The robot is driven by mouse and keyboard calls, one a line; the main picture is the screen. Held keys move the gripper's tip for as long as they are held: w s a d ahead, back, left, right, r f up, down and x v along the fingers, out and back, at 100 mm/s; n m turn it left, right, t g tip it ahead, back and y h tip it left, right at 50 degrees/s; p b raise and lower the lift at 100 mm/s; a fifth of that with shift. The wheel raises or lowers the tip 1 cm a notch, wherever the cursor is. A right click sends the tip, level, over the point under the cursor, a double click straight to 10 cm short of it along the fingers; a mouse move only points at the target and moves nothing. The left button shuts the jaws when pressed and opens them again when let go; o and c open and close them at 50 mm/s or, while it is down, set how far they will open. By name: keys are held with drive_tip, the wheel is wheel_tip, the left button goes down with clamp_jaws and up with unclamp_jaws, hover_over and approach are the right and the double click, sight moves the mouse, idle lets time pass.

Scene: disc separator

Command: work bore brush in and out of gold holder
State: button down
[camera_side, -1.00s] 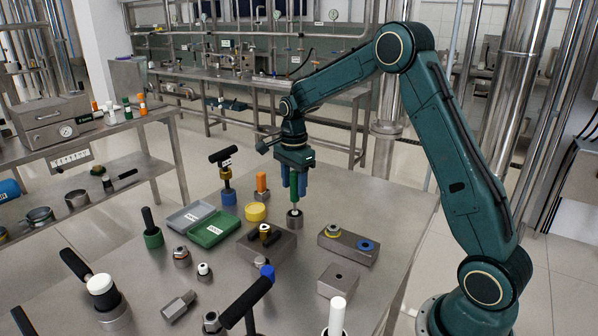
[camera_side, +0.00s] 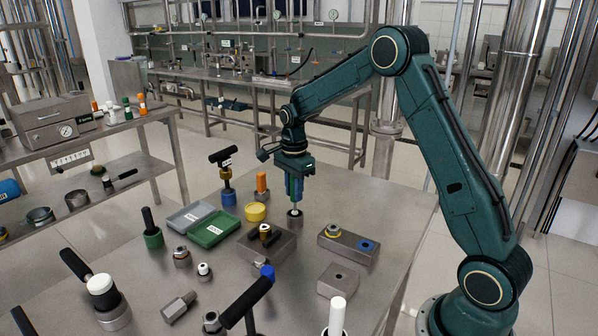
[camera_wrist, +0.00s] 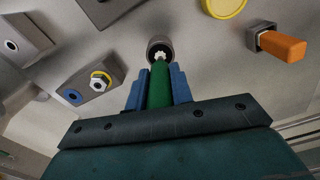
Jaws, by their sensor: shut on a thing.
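My gripper (camera_side: 294,192) is shut on the green handle (camera_wrist: 160,85) of a brush that hangs upright, with a blue finger on each side. Its white tip (camera_side: 295,212) is at the mouth of a small grey metal cup (camera_side: 295,222). In the wrist view the white tip (camera_wrist: 159,56) overlaps the opening of the cup (camera_wrist: 160,44); how deep it sits I cannot tell. The cup looks grey, not gold. A gold ring (camera_side: 333,231) sits on a grey block (camera_side: 348,246) to the right, around a pale centre.
A blue ring (camera_side: 367,246) is on the same block. Left of the cup stand a yellow round piece (camera_side: 255,211), an orange-handled piece (camera_side: 262,183) and a dark block (camera_side: 281,244). Green and grey trays (camera_side: 214,230) lie further left.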

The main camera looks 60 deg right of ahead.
drive_tip(key=shift+r, duration=0.15)
drive_tip(key=shift+r, duration=3.9)
drive_tip(key=a+r, duration=0.5)
drive_tip(key=a, duration=0.8)
drive_tip(key=shift+r, duration=0.15)
drive_tip(key=shift+f, duration=2.5)
